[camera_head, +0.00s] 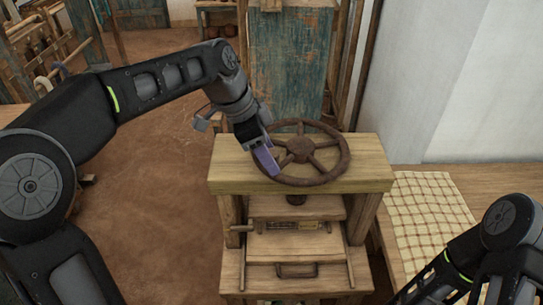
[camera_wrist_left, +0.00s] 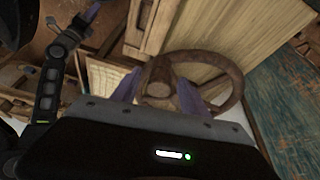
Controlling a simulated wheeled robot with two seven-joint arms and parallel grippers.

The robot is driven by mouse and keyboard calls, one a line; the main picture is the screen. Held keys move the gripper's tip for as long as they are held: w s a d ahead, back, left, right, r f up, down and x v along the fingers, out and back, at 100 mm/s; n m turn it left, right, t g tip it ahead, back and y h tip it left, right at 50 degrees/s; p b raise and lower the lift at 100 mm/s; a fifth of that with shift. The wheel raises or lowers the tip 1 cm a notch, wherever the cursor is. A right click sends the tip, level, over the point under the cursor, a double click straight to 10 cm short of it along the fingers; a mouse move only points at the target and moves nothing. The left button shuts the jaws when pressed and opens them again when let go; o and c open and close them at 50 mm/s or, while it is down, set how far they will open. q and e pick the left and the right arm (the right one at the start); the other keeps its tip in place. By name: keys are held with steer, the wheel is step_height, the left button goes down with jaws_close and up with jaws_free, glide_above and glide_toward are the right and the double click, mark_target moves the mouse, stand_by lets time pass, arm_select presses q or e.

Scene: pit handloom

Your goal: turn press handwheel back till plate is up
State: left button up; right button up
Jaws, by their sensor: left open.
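The brown handwheel (camera_head: 300,149) lies flat above the top beam (camera_head: 370,176) of a wooden press. Its hub and spokes also show in the left wrist view (camera_wrist_left: 158,88). A short length of screw shows below the beam, above the wooden plate (camera_head: 297,207). A gap shows between the plate and the board (camera_head: 297,246) below. My left gripper (camera_head: 268,163) is open at the wheel's left rim; its purple fingers show on either side of the hub in the wrist view. I cannot tell whether they touch the wheel. My right gripper (camera_wrist_left: 90,14) shows small and dim in the wrist view.
A checked cloth (camera_head: 432,215) lies on a bench right of the press, beside a white wall (camera_head: 450,80). A weathered blue-green panel (camera_head: 290,70) stands behind. Loom frames are at the far left.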

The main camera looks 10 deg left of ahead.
arm_select(q)
steer(key=shift+x, duration=1)
steer(key=shift+c, duration=0.3)
jaws_close()
stand_by(0.4)
